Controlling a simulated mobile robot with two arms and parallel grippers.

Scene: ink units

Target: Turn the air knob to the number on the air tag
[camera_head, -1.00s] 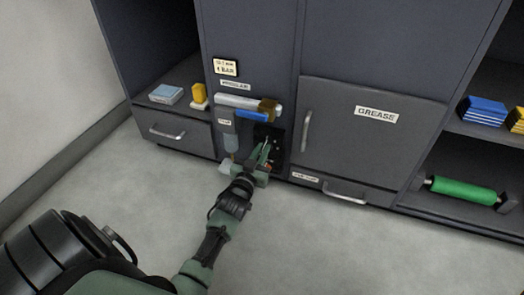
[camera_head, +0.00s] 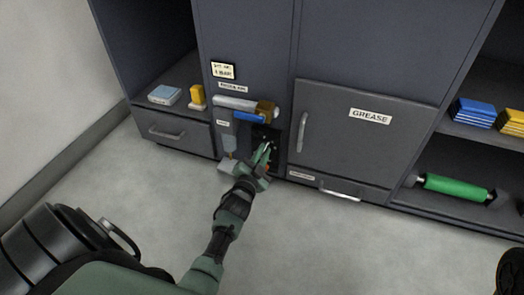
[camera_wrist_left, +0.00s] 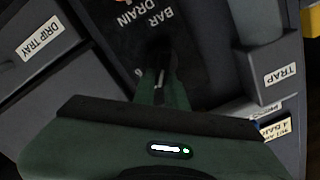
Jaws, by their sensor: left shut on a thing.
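The air tag (camera_head: 223,70) is a small cream plate with dark print on the cabinet front, too small to read surely. Below it is a black panel (camera_head: 274,135), set in the cabinet. My left gripper (camera_head: 263,153) is at this panel, shut on the air knob, which its fingers hide. In the left wrist view the gripper (camera_wrist_left: 160,88) points at the dark panel (camera_wrist_left: 197,50), with the upside-down words BAR and DRAIN and a bit of orange at the top edge. My right gripper is not in view.
A blue lever (camera_head: 251,115) and a grey trap unit (camera_head: 228,138) sit close to my left gripper. The GREASE door (camera_head: 350,150) is shut to the right. A drawer (camera_head: 172,132) is at the left. A green roller (camera_head: 455,187) lies on the right shelf. The floor in front is clear.

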